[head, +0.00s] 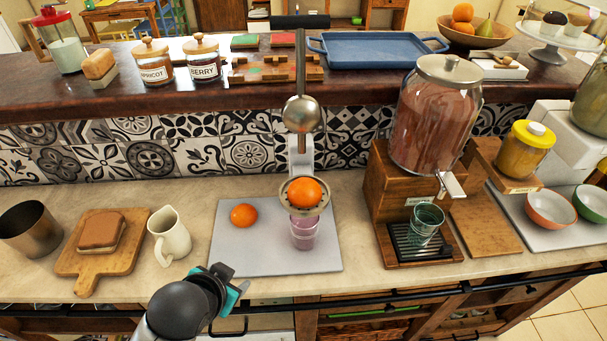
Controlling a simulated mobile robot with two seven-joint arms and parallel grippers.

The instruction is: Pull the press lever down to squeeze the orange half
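The citrus press (302,157) stands on a grey board. Its lever (301,62) points up, and the metal press dome (302,115) is raised above the cup. An orange half (304,192) sits in the perforated cup (301,209), apart from the dome. A purple-tinted glass (304,233) stands under the cup. My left gripper (235,285), with teal fingers, is low at the counter's front edge, left of and in front of the press. It touches nothing that I can see, and my arm partly hides its fingers. My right gripper is out of view.
Another orange piece (243,215) lies on the grey board (250,255). A cream jug (170,236), a cutting board (90,282) and a metal cup (31,229) stand left. A drink dispenser (435,115) stands close on the right. A raised ledge (200,100) runs behind.

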